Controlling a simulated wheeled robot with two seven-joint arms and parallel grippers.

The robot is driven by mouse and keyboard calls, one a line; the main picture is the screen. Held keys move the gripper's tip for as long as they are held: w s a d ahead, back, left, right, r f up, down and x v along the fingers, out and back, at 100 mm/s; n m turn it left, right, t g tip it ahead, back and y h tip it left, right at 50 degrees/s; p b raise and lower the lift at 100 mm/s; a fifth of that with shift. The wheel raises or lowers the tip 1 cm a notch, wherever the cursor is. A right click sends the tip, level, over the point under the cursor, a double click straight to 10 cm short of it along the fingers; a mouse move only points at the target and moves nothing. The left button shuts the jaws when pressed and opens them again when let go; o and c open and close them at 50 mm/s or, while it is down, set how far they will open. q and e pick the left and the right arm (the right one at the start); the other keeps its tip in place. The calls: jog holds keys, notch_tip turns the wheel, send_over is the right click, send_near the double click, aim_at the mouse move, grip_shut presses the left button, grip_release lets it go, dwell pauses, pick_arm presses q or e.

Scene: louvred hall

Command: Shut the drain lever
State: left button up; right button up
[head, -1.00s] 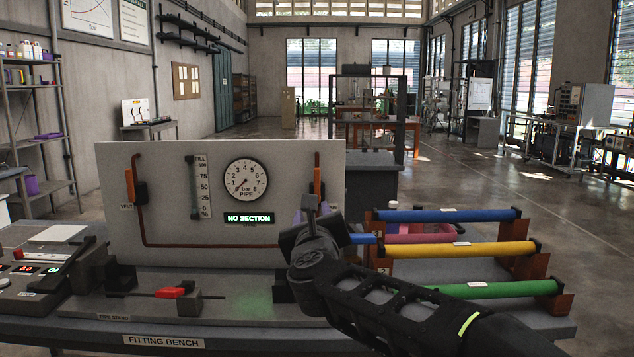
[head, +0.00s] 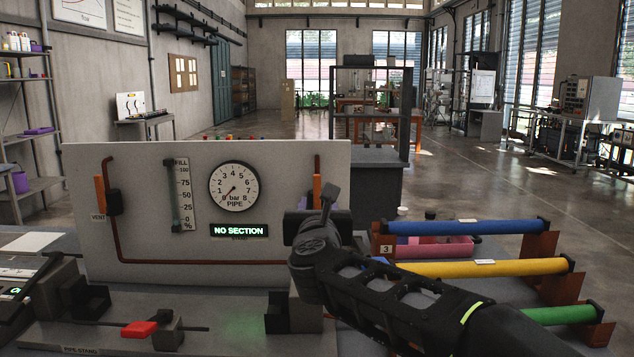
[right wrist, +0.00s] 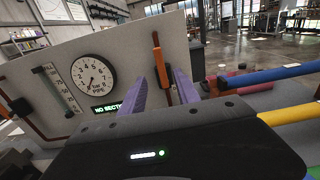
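My left gripper is not in view.
A pressure dial (head: 234,187) and a lit NO SECTION display (head: 239,230) are on the panel. A rack at right holds blue (head: 465,227), yellow (head: 480,268) and green (head: 560,315) pipes close to my right arm. A red-handled part (head: 139,328) lies at the bench front.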

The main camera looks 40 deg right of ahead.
aim_at(317, 188)
jog(key=p+x, duration=0.1)
jog(key=x, duration=0.2)
jog(key=p+x, duration=0.1)
jog(key=x, duration=0.2)
jog(key=p+x, duration=0.1)
jog(key=x, duration=0.3)
jog(key=shift+r+p, duration=0.25)
jog(key=shift+p, duration=0.1)
jog(key=shift+f+b, duration=0.2)
jog(key=shift+b, duration=0.1)
jog(key=shift+w+d, duration=0.15)
jog(key=shift+w, duration=0.05)
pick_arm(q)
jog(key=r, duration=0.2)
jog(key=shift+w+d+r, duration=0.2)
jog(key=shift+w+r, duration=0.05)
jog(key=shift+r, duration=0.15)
pick_arm(e)
grip_shut()
dwell(0.6)
